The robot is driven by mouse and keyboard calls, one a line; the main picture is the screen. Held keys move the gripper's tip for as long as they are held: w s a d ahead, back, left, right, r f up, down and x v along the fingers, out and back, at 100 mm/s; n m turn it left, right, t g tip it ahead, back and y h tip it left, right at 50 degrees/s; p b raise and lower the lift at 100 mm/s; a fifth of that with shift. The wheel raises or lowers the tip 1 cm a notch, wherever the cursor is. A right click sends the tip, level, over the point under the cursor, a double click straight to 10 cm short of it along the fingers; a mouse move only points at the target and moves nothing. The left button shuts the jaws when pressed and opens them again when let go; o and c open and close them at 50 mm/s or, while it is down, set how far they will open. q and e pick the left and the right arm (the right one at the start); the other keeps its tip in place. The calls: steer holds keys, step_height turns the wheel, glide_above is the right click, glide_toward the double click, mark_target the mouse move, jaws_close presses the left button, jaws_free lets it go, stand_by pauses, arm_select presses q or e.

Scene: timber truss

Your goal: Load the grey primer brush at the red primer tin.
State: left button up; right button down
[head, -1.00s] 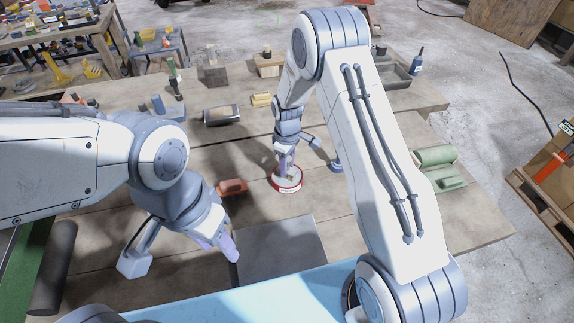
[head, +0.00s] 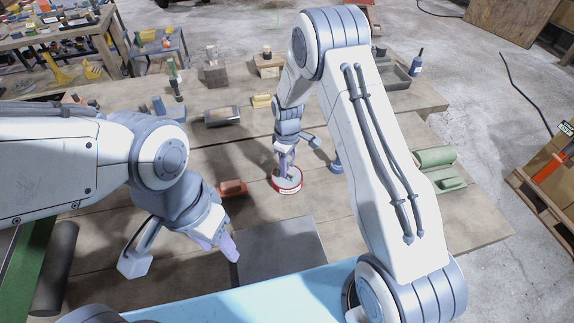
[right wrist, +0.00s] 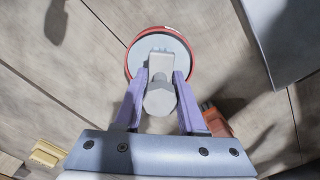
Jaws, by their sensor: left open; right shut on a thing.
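The red primer tin (head: 287,187) stands on the wooden table in the head view, round with a red rim and a pale grey-white inside. It also shows in the right wrist view (right wrist: 184,53). My right gripper (head: 284,163) is directly above the tin. In the right wrist view it (right wrist: 160,85) is shut on the grey primer brush (right wrist: 160,98), whose lower end is over or in the tin; I cannot tell how deep. My left gripper (head: 228,248) is open and empty, above the table left of a dark grey plate (head: 280,250).
Green pieces (head: 436,157) lie at the right edge.

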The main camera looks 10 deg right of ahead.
steer(key=shift+r+p, duration=1.9)
steer(key=shift+r, duration=1.2)
